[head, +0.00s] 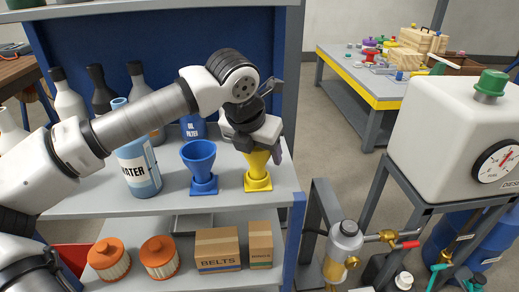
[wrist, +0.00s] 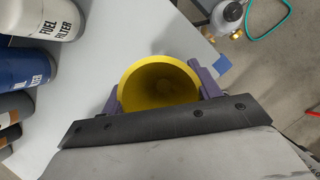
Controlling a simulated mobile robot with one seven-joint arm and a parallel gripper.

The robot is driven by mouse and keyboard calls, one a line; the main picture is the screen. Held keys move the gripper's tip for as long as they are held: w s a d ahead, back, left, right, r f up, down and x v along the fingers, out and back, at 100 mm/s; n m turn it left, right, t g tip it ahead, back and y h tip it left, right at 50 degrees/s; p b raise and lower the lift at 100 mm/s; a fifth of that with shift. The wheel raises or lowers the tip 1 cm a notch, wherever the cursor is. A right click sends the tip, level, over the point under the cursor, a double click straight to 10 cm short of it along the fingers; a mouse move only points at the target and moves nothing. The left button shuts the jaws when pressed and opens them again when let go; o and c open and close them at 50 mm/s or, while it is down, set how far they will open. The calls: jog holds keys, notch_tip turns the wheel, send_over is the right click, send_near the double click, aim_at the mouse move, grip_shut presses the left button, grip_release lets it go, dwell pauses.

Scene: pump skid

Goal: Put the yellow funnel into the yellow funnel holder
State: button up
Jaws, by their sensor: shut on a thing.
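My gripper (wrist: 160,90) is shut on the yellow funnel (wrist: 165,80), with one purple finger on each side of its wide mouth. In the head view the funnel (head: 256,163) points down below my gripper, its top partly hidden by it. The yellow funnel holder (head: 258,184) stands on the upper shelf directly under the funnel. The funnel's lower end meets or overlaps the holder in the picture; I cannot tell whether it is fully seated. In the wrist view the holder is hidden behind the funnel.
A blue funnel (head: 199,156) sits in a blue holder (head: 204,186) just left. A water bottle (head: 137,165) and an oil filter (head: 193,127) stand further left and behind. The shelf's right edge is close. Boxes and orange-capped filters (head: 159,256) fill the lower shelf.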

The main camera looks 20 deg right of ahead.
jog(key=shift+f+b, duration=0.55)
jog(key=shift+f, duration=0.05)
jog(key=o, duration=1.2)
jog(key=shift+c, duration=0.2)
jog(key=shift+r, duration=0.1)
jog(key=p+v, duration=0.1)
jog(key=v, duration=1.2)
jog(key=shift+a+r, duration=0.2)
jog(key=shift+r, duration=0.15)
jog(key=shift+s, duration=0.15)
